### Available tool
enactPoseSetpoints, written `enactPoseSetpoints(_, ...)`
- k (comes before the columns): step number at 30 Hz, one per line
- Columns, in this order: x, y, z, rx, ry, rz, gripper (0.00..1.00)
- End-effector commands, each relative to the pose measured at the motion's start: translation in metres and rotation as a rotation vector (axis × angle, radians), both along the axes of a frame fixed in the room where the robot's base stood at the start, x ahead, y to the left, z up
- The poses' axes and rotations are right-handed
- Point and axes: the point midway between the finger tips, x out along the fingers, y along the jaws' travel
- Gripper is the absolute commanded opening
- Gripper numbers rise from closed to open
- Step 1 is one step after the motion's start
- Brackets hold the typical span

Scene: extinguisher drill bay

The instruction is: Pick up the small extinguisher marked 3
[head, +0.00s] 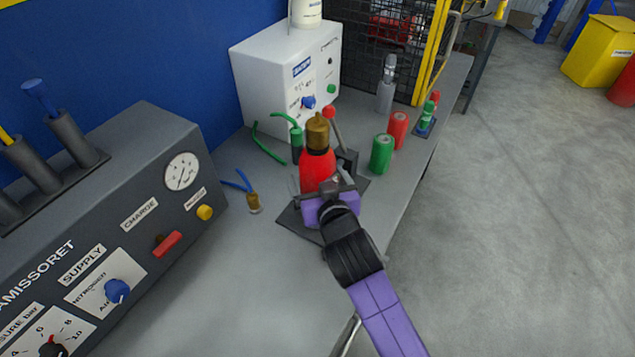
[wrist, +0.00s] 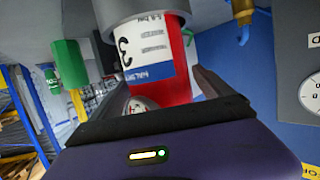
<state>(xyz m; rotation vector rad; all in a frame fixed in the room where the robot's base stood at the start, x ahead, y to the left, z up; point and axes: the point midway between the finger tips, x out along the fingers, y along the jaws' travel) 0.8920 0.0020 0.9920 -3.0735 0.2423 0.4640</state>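The small red extinguisher (head: 318,170) with a brass-coloured top stands upright on a dark base plate (head: 296,221) on the bench. In the wrist view its white and blue label with a black 3 shows on the red body (wrist: 178,92). My gripper (head: 324,186) is low at the near side of the extinguisher. In the wrist view its fingers (wrist: 165,90) are spread on either side of the red body, with a gap visible at the right finger. Contact at the left finger is hard to tell. The lower part of the extinguisher is partly hidden by my gripper.
A red-knobbed lever (head: 333,122) stands just behind the extinguisher. A green can (head: 381,154) and a red can (head: 398,130) stand to its right. A brass fitting with blue hose (head: 253,202) lies left. A white box (head: 285,85) stands behind; a grey control console (head: 130,200) fills the left.

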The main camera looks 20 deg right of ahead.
Motion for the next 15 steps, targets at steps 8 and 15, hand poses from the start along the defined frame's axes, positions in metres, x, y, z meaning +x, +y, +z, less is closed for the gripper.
enactPoseSetpoints(8, -0.0003, 0.0002, -0.0001, 0.0, 0.0, 0.0, 0.33)
enactPoseSetpoints(15, 0.0009, 0.0003, 0.0056, -0.001, -0.011, 0.001, 0.0)
